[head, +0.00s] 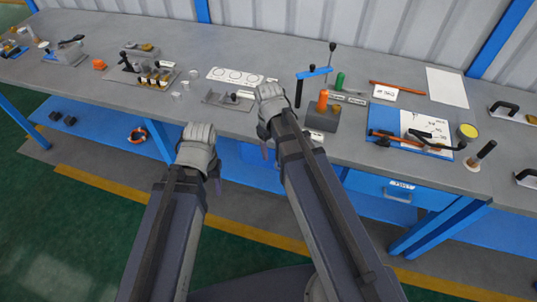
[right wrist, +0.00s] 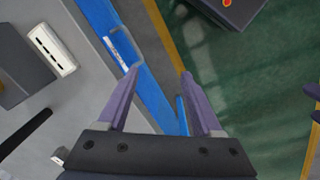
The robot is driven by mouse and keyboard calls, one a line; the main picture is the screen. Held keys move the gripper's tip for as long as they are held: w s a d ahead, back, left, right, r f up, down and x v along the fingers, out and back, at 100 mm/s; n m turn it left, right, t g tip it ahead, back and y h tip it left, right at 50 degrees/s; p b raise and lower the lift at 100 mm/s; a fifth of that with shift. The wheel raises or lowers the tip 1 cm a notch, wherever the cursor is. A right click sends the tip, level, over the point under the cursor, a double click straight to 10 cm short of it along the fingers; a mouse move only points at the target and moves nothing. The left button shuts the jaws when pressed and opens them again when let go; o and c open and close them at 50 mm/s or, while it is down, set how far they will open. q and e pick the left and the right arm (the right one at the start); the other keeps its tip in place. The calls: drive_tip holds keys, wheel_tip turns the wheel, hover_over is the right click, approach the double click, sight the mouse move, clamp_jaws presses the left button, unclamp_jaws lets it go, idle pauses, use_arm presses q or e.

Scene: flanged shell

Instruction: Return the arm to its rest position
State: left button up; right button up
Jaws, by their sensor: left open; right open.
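My left gripper (head: 217,184) hangs in front of the workbench's front edge, over the floor side, with its fingers mostly hidden behind the wrist; nothing shows held in it. My right gripper (head: 265,152) is further right and higher in the head view, by the bench's front edge, partly hidden by its own wrist. In the right wrist view the right gripper (right wrist: 160,72) has two purple fingers spread apart with nothing between them. The blue bench front and the floor show beyond them.
The grey workbench (head: 235,122) carries a metal bracket (head: 228,100), a dark block with an orange-handled tool (head: 322,101), and a blue mat (head: 380,118) with tools. A drawer handle (head: 397,197) projects from the blue front. Green floor (head: 80,230) lies open at left.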

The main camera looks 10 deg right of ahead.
drive_tip(key=shift+s+a+f, duration=0.15)
drive_tip(key=shift+s+a, duration=0.15)
drive_tip(key=shift+a, duration=0.15)
idle(0.3)
drive_tip(key=s+a+m, duration=0.1)
drive_tip(key=s+a, duration=0.7)
drive_tip(key=a, duration=0.1)
drive_tip(key=shift+s, duration=0.35)
drive_tip(key=shift+a, duration=0.1)
idle(0.3)
